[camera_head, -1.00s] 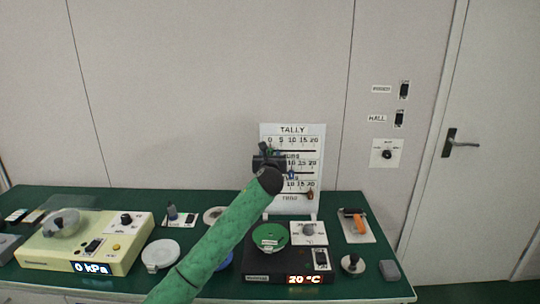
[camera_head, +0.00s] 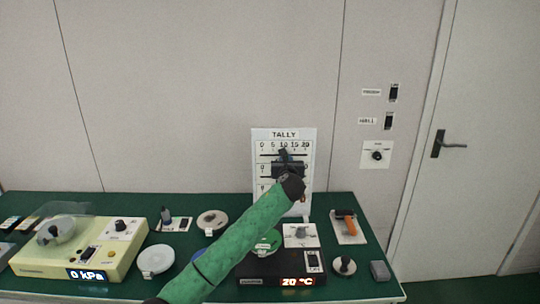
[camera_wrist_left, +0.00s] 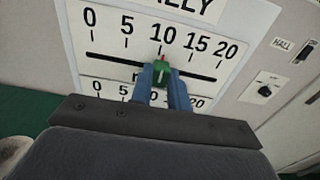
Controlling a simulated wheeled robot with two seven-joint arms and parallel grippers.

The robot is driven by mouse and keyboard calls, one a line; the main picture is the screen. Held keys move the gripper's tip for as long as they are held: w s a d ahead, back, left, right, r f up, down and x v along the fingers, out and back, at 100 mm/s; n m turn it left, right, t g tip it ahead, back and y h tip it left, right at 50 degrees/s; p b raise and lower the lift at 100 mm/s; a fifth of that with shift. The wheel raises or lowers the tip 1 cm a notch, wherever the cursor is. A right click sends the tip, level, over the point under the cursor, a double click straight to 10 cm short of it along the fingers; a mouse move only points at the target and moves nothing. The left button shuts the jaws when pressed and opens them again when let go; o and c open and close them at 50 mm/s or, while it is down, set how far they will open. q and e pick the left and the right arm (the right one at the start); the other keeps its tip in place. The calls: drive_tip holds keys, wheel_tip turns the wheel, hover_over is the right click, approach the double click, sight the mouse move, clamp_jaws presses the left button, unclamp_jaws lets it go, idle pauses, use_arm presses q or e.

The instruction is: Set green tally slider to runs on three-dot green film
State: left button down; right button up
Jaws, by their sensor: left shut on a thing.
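The white tally board (camera_head: 260,200) stands upright at the back of the bench, with numbered scales from 0 to 20. In the left wrist view, the green slider (camera_wrist_left: 161,73) sits on the top slot, its red pointer at about the 10 mark. My left gripper (camera_head: 284,154) is in front of the board, and the left wrist view shows its blue fingers (camera_wrist_left: 163,80) shut on the green slider. A green disc (camera_head: 272,238), partly hidden by my arm, lies on the black hot plate; no dots can be made out on it. My right gripper is not in view.
The hot plate (camera_head: 262,278) reads 20 °C. A cream pressure unit (camera_head: 45,264) reading 0 kPa is at left. A white round dish (camera_head: 155,259), an orange-handled tool (camera_head: 349,224) and a grey block (camera_head: 380,270) are also on the bench. Wall switches (camera_head: 393,93) are at right.

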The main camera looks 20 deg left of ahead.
use_arm(q)
drive_tip(key=shift+w+d+p, duration=0.15)
drive_tip(key=shift+w+d, duration=0.1)
drive_tip(key=shift+d, duration=0.6)
drive_tip(key=shift+w+d+p, duration=0.15)
drive_tip(key=shift+w+d, duration=0.1)
drive_tip(key=shift+d, duration=0.55)
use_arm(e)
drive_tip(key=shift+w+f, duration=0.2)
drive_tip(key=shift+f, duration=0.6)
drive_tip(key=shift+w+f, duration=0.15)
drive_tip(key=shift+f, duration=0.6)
use_arm(q)
drive_tip(key=c, duration=1.3)
unclamp_jaws()
drive_tip(key=shift+s, duration=0.1)
drive_tip(key=shift+s+d, duration=0.1)
drive_tip(key=shift+s, duration=0.1)
drive_tip(key=b, duration=0.2)
approach(294, 155)
drive_tip(key=shift+s+d+r, duration=0.15)
drive_tip(key=shift+s+d, duration=0.1)
drive_tip(key=shift+s, duration=0.45)
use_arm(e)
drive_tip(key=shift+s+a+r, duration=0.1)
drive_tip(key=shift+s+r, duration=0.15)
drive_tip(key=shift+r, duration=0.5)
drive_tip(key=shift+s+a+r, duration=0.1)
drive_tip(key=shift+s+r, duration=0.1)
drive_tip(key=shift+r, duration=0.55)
